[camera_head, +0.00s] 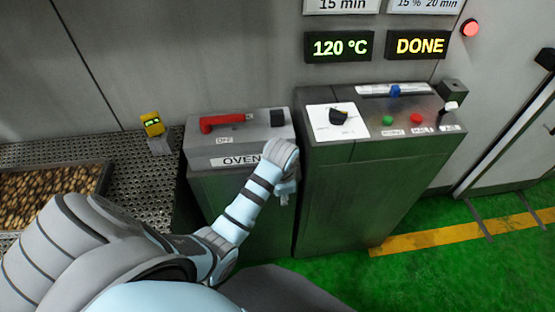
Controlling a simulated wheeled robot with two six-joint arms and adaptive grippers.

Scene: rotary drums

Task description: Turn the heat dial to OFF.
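The heat dial appears to be the black knob (338,117) on a white plate (350,131) on top of the right-hand console. A yellowish mark shows on the knob; the printing around it is too small to read. My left arm comes in from the lower left. Its wrist is in front of the gap between the two consoles, lower than the dial and left of it. My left gripper (286,189) seems to hang below the wrist, apart from the dial; its fingers cannot be made out. My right gripper is not in view.
The right console (365,190) also carries a blue slider knob (395,91), a green button (389,119) and a red button (416,118). The OVEN console (203,163) has a red lever (222,121). Displays read 120 °C (338,46) and DONE (417,45). A bean tray (103,184) lies left.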

